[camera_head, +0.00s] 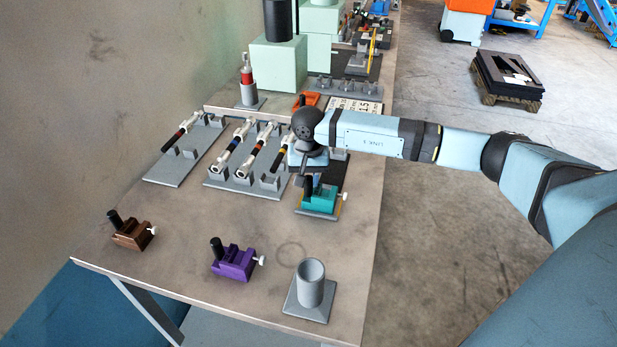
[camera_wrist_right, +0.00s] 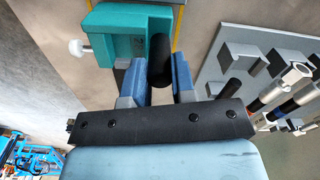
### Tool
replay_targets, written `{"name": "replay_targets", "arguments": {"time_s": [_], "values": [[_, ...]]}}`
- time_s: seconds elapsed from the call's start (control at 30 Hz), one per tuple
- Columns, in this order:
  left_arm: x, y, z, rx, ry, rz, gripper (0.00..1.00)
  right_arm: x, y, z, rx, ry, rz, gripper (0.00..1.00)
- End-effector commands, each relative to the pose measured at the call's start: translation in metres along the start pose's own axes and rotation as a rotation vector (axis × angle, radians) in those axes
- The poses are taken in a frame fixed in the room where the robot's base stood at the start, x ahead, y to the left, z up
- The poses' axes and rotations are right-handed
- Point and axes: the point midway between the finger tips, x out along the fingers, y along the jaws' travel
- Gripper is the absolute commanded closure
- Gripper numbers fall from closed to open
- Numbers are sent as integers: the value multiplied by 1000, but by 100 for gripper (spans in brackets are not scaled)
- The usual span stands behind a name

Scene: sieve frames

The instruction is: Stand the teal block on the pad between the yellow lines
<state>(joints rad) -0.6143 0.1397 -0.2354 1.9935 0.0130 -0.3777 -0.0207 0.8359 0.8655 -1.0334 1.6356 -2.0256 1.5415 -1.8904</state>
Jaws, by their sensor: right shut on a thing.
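The teal block (camera_head: 321,196) is upright at the grey pad (camera_head: 318,215) near the right side of the table. I cannot tell whether it touches the pad. A bit of yellow line (camera_head: 298,202) shows beside the block; the rest is mostly hidden. In the right wrist view, the teal block (camera_wrist_right: 130,28) has a black post (camera_wrist_right: 161,55) and a white knob, with a yellow line (camera_wrist_right: 179,22) along its edge. My right gripper (camera_head: 311,180) is above the block, its blue fingers (camera_wrist_right: 159,80) shut around the post. My left gripper is out of view.
A brown block (camera_head: 132,235) and a purple block (camera_head: 234,264) stand nearer the front. A grey cup on a base (camera_head: 311,287) stands at the front right. Grey racks (camera_head: 246,178) holding rods lie to the left. The table's right edge is close.

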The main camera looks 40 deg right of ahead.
Motion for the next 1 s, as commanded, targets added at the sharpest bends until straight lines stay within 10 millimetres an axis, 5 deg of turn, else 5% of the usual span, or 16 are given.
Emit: {"name": "replay_targets", "arguments": {"time_s": [0.07,0.1,0.2,0.57,1.0], "values": [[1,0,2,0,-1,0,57,2,0,0,0,0,0,100],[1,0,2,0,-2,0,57,1,0,0,0,1,0,67],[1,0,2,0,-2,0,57,1,0,0,0,0,0,46],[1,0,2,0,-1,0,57,-5,0,0,0,1,0,46],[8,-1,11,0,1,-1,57,-94,0,-1,1,5,-3,46]]}}
